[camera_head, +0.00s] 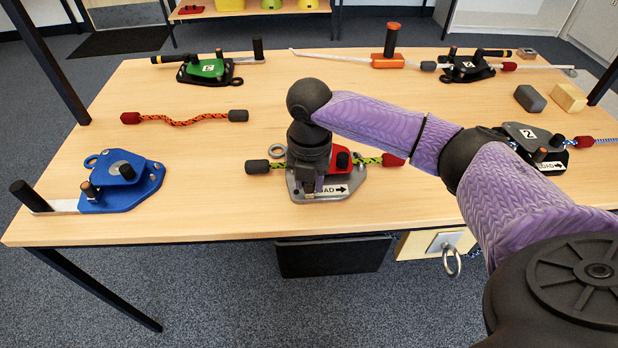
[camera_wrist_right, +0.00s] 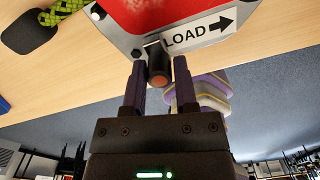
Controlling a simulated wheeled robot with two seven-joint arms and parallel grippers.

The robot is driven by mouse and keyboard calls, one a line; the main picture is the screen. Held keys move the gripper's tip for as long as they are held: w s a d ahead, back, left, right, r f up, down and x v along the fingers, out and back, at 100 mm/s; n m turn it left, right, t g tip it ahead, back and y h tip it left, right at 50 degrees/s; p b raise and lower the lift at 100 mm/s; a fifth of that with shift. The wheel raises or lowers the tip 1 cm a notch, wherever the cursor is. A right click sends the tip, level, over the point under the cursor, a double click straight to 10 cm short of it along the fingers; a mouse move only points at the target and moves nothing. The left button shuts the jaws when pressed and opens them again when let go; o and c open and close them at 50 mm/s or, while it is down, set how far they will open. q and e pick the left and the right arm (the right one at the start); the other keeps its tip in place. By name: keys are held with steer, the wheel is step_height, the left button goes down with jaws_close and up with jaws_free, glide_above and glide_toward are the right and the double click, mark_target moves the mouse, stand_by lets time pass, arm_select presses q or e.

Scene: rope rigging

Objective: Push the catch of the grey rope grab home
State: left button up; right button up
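A rope grab with a grey metal plate (camera_head: 309,196), a red cover (camera_head: 342,157) and a LOAD arrow label (camera_head: 336,189) sits near the table's front edge. A green-yellow rope (camera_head: 369,161) runs through it. My right gripper (camera_head: 314,188) is over its front left part and hides some of it. In the right wrist view, a black post with a brown end (camera_wrist_right: 157,65), seemingly the catch, stands between the open fingertips (camera_wrist_right: 158,78), with a small gap on each side. A second rope grab with a grey cover (camera_head: 528,134) lies at the right. My left gripper is not in view.
A blue device (camera_head: 122,184) is at the left, a green one (camera_head: 205,69) and a black one (camera_head: 466,69) at the back. Grey (camera_head: 530,98) and wooden (camera_head: 569,97) blocks are at the back right.

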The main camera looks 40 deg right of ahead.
jaws_close()
stand_by(0.4)
stand_by(0.7)
